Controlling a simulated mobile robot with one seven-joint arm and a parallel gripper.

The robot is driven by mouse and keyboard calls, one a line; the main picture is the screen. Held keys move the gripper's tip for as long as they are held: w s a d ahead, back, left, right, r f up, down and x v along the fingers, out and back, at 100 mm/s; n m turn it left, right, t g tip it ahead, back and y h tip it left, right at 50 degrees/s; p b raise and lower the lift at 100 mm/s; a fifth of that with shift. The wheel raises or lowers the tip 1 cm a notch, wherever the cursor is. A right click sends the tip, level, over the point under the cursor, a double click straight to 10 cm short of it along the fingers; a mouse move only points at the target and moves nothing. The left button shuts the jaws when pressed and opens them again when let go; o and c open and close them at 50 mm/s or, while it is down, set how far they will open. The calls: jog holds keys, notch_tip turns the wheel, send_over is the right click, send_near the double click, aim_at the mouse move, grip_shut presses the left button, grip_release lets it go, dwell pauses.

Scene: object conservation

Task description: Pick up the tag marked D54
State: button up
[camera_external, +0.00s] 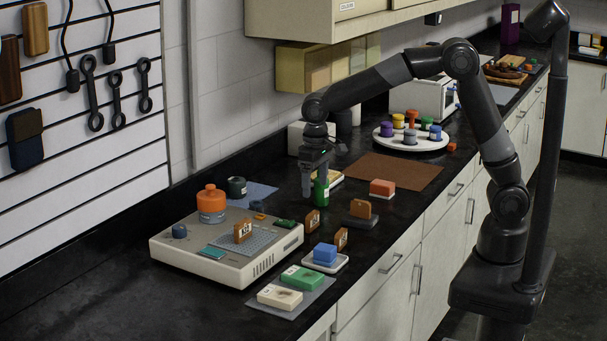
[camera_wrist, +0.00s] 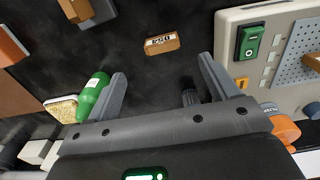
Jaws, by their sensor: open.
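The tag marked D54 (camera_wrist: 162,43) is a small orange-brown block with a pale label, upside down in the wrist view. It lies ahead of my gripper (camera_wrist: 162,75), roughly in line with the gap between the fingers. In the external view it appears to be the tag (camera_external: 312,221) standing on the dark counter beside the device; its label is too small to read there. My gripper (camera_external: 314,182) is open and empty, above the counter behind the tag. A green bottle (camera_wrist: 92,95) is close beside the left finger, outside the gap.
A beige device (camera_external: 215,262) stands left of the tag, with a green switch (camera_wrist: 249,41) and another tag (camera_external: 243,231) on it. A further tag (camera_external: 341,238) stands nearer the counter's front. A brown block on a dark base (camera_external: 360,208) is to the right. Bare counter surrounds the D54 tag.

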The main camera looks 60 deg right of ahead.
aim_at(313, 213)
notch_tip(313, 213, down, 6)
jog(key=shift+w+a, duration=0.1)
jog(key=f, duration=0.5)
jog(key=shift+w, duration=0.25)
jog(key=c, duration=1.1)
jog(key=shift+o, duration=0.2)
